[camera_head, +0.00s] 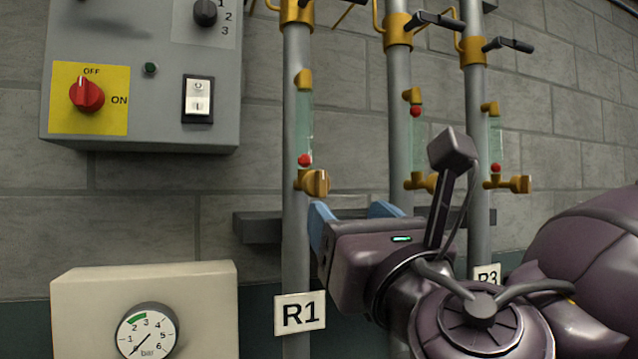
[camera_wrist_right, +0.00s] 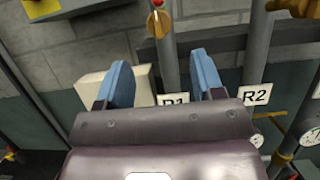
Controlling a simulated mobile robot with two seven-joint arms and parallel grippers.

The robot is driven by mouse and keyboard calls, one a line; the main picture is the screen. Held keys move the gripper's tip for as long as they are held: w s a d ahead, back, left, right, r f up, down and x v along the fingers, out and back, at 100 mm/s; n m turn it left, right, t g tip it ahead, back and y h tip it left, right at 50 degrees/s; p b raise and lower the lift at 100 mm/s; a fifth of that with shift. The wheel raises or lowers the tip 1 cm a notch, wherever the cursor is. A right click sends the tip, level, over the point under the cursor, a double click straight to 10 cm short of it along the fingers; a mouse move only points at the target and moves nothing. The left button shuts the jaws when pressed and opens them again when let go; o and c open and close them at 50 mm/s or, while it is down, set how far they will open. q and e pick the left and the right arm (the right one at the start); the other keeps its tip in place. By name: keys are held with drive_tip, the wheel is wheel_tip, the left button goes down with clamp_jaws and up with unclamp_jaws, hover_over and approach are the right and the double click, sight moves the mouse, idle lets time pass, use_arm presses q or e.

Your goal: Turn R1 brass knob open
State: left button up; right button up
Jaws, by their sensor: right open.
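The R1 brass knob (camera_head: 316,183) sticks out to the right at the foot of the sight glass on the R1 pipe (camera_head: 296,230). A red ball (camera_head: 304,160) shows just above it. In the wrist view the brass knob (camera_wrist_right: 159,22) is at the top, between and beyond my fingers. My right gripper (camera_head: 352,212) is open and empty, its blue fingers spread, a little below and right of the knob in the head view. It also shows in the wrist view (camera_wrist_right: 161,70). My left gripper is not in view.
The R1 label (camera_head: 300,313) hangs below. Two more pipes with brass valves (camera_head: 520,184) stand to the right. A grey control box (camera_head: 160,135) with a red switch (camera_head: 86,94) is upper left; a gauge box (camera_head: 75,290) is lower left. A dark rail (camera_head: 258,228) crosses behind the pipes.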

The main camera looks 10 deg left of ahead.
sight(323, 191)
drive_tip(key=p+x, duration=0.2)
drive_tip(key=x, duration=0.8)
drive_tip(key=shift+w+a, duration=0.15)
drive_tip(key=c, duration=0.9)
